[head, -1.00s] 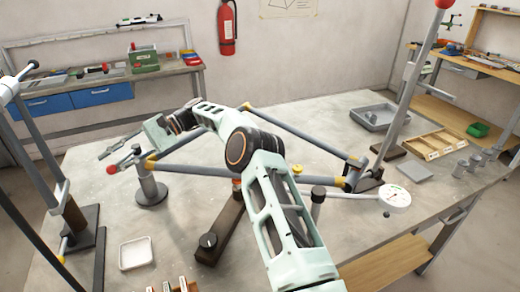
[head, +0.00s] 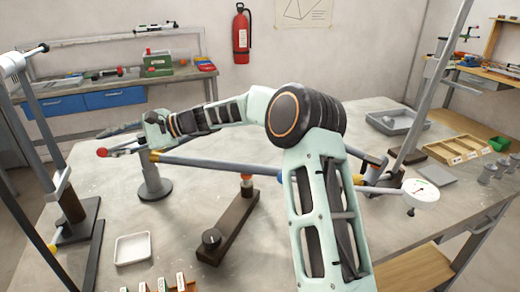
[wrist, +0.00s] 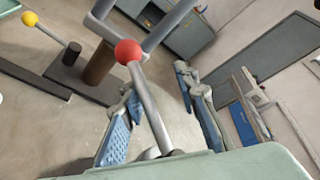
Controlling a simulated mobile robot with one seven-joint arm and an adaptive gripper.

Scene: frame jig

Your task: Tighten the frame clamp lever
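The clamp lever is a grey rod with a red ball end (head: 102,152). It sticks out left from the yellow-collared joint above the round-based post (head: 152,182). In the wrist view the red ball (wrist: 128,52) is large, and its rod runs down between my two fingers in the picture. My gripper (wrist: 156,82) is open, its blue-padded fingers apart on either side of the rod. In the head view my gripper (head: 122,140) is at the lever, overlapping it. I see no finger clearly touching the rod. The rod's lower end is hidden by my gripper's body in the wrist view.
The frame's grey tube (head: 215,163) runs right from the post. A dark block with a knob (head: 211,239), a white tray (head: 133,249) and a dial gauge (head: 420,195) are around it. A tall upright (head: 40,120) stands at the left. Tabletop between them is partly clear.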

